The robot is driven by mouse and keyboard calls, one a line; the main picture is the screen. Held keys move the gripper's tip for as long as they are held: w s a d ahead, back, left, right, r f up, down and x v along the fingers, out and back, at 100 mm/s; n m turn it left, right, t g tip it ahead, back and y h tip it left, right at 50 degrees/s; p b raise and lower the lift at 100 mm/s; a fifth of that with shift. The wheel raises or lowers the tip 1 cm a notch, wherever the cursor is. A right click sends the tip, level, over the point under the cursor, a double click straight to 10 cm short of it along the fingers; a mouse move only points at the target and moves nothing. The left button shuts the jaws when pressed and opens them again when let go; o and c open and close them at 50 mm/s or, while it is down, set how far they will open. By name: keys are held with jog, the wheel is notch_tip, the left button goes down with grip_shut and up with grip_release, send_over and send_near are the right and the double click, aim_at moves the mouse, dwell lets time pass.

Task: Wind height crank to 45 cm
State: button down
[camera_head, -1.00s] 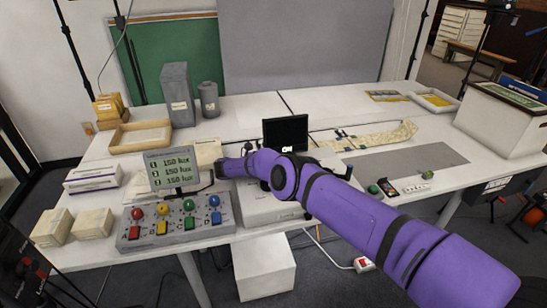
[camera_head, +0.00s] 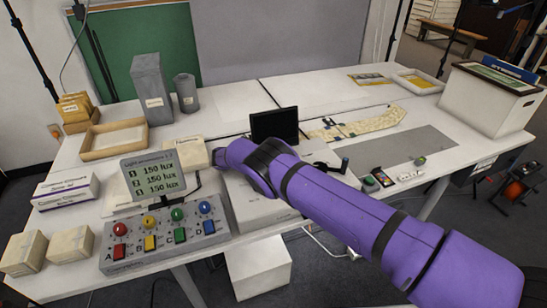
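A small black lever-like handle (camera_head: 341,166) shows just right of my purple arm, by the light grey boxy unit (camera_head: 258,208) on the table. It may be the height crank; its base is partly hidden by my arm. A small black screen (camera_head: 274,126) stands behind the arm; its lower part is covered and I cannot read a height on it. My arm reaches from the lower right across the unit. Its far end, around my gripper (camera_head: 217,158), is by the left side of the unit; the fingers are not clearly visible, nor is any grip.
A control box (camera_head: 165,240) with coloured knobs and a lux display (camera_head: 153,175) stand left of the unit. Small cartons (camera_head: 70,244), a tray (camera_head: 88,151) and grey containers (camera_head: 152,90) lie farther left and back. A large white box (camera_head: 490,100) stands at the right.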

jog(key=c, duration=1.9)
grip_release()
jog(key=shift+s+a+f, duration=0.1)
jog(key=shift+s+f, duration=0.15)
jog(key=shift+s, duration=0.1)
jog(key=shift+o, duration=0.2)
jog(key=o, duration=0.9)
jog(key=shift+r, duration=0.1)
jog(key=shift+w+r, duration=0.1)
jog(key=shift+w, duration=0.05)
